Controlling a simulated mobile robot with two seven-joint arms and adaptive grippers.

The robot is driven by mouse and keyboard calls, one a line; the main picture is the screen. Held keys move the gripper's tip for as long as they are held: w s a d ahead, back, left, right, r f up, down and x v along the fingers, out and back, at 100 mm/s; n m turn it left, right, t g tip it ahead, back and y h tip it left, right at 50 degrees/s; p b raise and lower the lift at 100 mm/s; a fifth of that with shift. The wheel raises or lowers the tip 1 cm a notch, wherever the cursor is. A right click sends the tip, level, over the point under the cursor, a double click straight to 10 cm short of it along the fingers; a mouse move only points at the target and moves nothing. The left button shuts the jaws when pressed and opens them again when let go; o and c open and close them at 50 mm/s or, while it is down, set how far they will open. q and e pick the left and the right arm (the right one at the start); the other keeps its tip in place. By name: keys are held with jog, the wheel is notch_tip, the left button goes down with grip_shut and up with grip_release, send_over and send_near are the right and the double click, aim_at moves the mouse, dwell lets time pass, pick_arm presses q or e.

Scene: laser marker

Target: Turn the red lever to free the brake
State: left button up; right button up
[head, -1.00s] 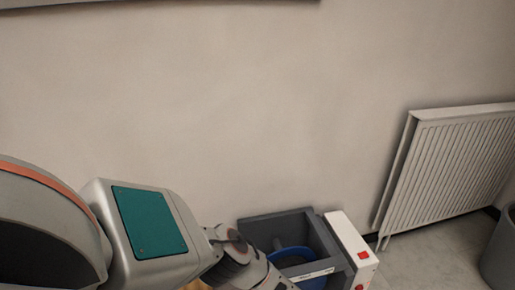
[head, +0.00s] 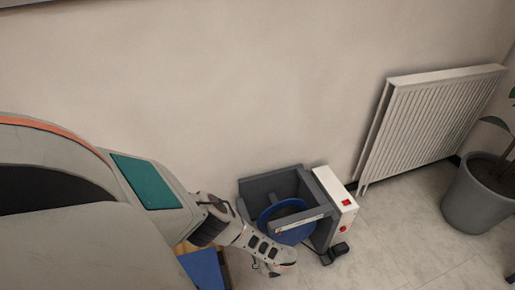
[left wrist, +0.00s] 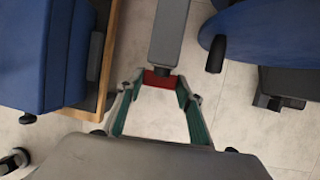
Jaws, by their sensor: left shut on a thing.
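In the left wrist view the red lever (left wrist: 160,79) shows as a short red end on a grey bar (left wrist: 168,32) that runs to the top edge. My left gripper (left wrist: 160,84) has its green-lined fingers on either side of the red end and is shut on it. In the head view my left gripper (head: 275,265) is low in the middle, just in front of a grey machine (head: 262,187) with a blue disc (head: 288,235). The lever itself cannot be made out in the head view. My right gripper is not in view.
A white box (head: 338,197) with red controls stands on the machine's right side, with a black pedal (head: 335,253) by it. A blue thing with a wooden edge (head: 203,268) is left of my gripper. A radiator (head: 432,122) and grey plant pot (head: 475,200) stand right.

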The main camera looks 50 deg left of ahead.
pick_arm(q)
jog(key=shift+s, duration=0.1)
dwell(0.3)
jog(key=o, duration=1.1)
jog(key=shift+d, duration=0.1)
jog(key=v, duration=1.2)
